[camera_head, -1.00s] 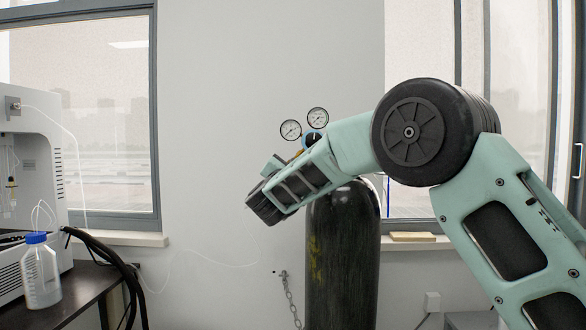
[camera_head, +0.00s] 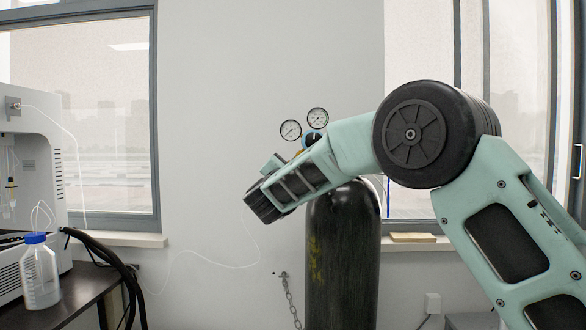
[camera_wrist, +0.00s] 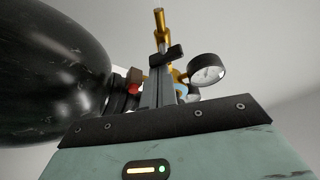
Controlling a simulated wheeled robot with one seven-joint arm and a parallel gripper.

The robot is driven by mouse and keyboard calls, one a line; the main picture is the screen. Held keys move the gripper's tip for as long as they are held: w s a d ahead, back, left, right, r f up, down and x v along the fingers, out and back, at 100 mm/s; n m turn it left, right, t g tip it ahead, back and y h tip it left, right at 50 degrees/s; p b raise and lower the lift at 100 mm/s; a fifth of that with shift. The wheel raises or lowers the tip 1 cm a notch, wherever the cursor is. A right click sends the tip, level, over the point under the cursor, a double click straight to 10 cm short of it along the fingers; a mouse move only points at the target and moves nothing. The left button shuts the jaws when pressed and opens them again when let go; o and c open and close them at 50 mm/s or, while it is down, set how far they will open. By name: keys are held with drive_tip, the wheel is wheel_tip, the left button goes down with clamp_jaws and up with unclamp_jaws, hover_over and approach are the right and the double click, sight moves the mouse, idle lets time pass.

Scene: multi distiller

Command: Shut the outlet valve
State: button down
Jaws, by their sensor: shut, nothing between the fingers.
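The regulator on the gas cylinder shows two round gauges (camera_head: 303,123) in the head view, with its lower part hidden by my arm. In the wrist view, a brass outlet stem (camera_wrist: 158,20) rises past a black valve handle (camera_wrist: 168,55), with a gauge (camera_wrist: 207,70) to the right. I take the black handle to be the outlet valve. My gripper (camera_wrist: 158,75) is shut and empty, its grey fingers pointing up towards the handle and overlapping the regulator. Whether they touch the handle cannot be told. In the head view the fingers are hidden behind my wrist.
The black gas cylinder (camera_head: 342,255) stands by the wall, close under my forearm; it fills the left of the wrist view (camera_wrist: 45,75). A chain (camera_head: 290,295) hangs beside it. A thin white tube (camera_head: 200,254) crosses towards the bench (camera_head: 85,295), which holds a blue-capped bottle (camera_head: 40,272).

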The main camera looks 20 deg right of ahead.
drive_tip(key=shift+f+m+b, duration=0.1)
drive_tip(key=shift+m+b, duration=0.3)
drive_tip(key=shift+m, duration=0.3)
idle(2.8)
idle(0.7)
